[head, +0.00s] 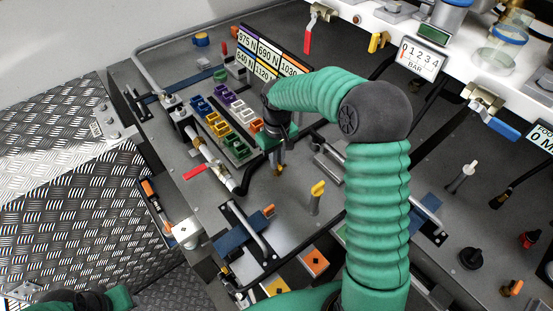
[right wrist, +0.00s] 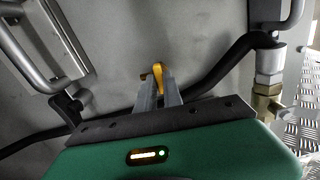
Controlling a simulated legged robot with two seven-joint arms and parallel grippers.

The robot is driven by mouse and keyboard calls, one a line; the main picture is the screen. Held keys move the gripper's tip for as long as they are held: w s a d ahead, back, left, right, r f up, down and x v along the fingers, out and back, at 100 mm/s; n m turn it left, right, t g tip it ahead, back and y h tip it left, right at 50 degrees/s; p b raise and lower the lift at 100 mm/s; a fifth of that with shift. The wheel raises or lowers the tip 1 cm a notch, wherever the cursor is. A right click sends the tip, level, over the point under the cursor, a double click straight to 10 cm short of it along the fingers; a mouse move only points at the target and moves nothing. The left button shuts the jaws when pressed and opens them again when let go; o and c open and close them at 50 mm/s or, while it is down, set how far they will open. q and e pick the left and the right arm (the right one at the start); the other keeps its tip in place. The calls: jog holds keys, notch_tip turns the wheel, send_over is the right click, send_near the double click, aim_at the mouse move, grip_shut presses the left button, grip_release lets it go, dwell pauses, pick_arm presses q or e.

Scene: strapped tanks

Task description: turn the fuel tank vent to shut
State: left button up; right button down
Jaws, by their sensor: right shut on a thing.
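My right gripper (head: 279,168) reaches down to the grey deck in the middle of the head view. It is shut on a small yellow handle, which shows between the fingertips in the right wrist view (right wrist: 158,75). I take this handle to be the fuel tank vent; no label on it can be read. Its lower part is hidden by the fingers in the wrist view. Part of my left arm shows at the bottom left of the head view, but its fingers are not seen.
Another yellow-topped lever (head: 318,190) stands to the right of the gripper. A black hose (right wrist: 225,70) runs close behind the fingers to a brass fitting (right wrist: 266,100). Coloured clips (head: 218,125) and a red-handled pipe valve (head: 195,172) lie to the left.

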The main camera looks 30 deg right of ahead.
jog(key=m, duration=0.4)
jog(key=shift+w+r+m, duration=0.15)
jog(key=shift+r+m, duration=0.05)
jog(key=shift+m, duration=0.2)
jog(key=m, duration=0.5)
jog(key=shift+d+r+m, duration=0.1)
jog(key=shift+m, duration=0.2)
jog(key=m+p, duration=0.1)
jog(key=m, duration=0.5)
jog(key=shift+m, duration=0.4)
jog(key=c, duration=1.6)
grip_release()
jog(key=shift+c, duration=0.2)
jog(key=shift+o, duration=0.8)
